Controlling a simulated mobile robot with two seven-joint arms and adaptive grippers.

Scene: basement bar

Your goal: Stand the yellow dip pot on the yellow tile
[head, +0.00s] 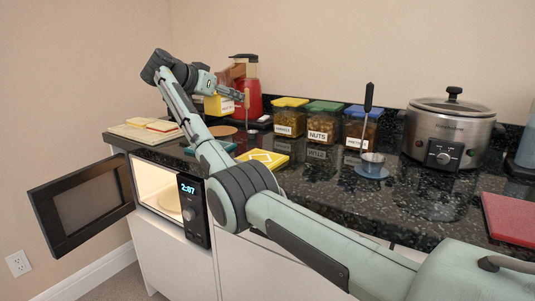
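The yellow tile (262,158), with a pale pattern, lies flat on the dark counter near its front edge. I cannot make out a yellow dip pot for certain. A yellow labelled container (217,106) stands at the back left, partly hidden by my arm. My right arm comes in from the lower right and reaches across the counter to the back left. Its gripper (238,95) is small in view, in front of the red blender and beside the yellow container. I cannot tell whether its fingers are open or closed. My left gripper is not in view.
Jars with yellow (290,118), green (325,123) and blue lids (361,127) line the back. A blue coaster (372,171) bears a small metal cup. A slow cooker (448,132) stands right, a red board (510,218) nearer. The microwave door (82,207) hangs open.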

